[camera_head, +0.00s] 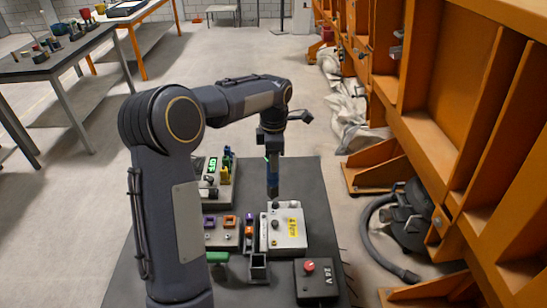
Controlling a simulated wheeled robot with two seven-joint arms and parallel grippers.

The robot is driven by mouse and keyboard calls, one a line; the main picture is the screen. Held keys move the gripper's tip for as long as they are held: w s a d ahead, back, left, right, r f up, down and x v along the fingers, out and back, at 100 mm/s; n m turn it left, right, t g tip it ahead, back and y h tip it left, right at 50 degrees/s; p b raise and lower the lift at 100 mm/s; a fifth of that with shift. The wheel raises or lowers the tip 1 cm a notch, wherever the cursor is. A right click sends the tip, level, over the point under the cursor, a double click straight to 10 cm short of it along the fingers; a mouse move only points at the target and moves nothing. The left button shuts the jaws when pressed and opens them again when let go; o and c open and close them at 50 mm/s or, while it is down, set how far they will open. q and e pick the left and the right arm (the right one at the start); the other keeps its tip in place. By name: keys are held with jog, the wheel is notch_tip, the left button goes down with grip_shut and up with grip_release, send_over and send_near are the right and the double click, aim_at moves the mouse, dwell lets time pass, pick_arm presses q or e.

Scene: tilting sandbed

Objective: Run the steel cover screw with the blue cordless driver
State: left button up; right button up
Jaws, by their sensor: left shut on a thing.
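My left gripper (272,155) hangs down over the dark table and is shut on a narrow dark blue tool (273,182), which looks like the blue cordless driver. The tool is upright. Its lower end is at the back left part of a light grey box (289,240) with a yellow label; I cannot tell whether it touches. Small round dark heads show on the box top, but I cannot tell which one is the steel cover screw. My right gripper is not in view.
On the dark table (318,197), a black 24 V box (316,280) with a red knob stands in front. A grey panel (222,232) with orange sockets and a device with a green display (212,166) stand left. An orange steel frame (440,130) rises at right.

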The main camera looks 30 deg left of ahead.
pick_arm(q)
jog(key=shift+d+f+b, duration=0.1)
jog(key=shift+f+b, duration=1.5)
jog(key=shift+f, duration=1.35)
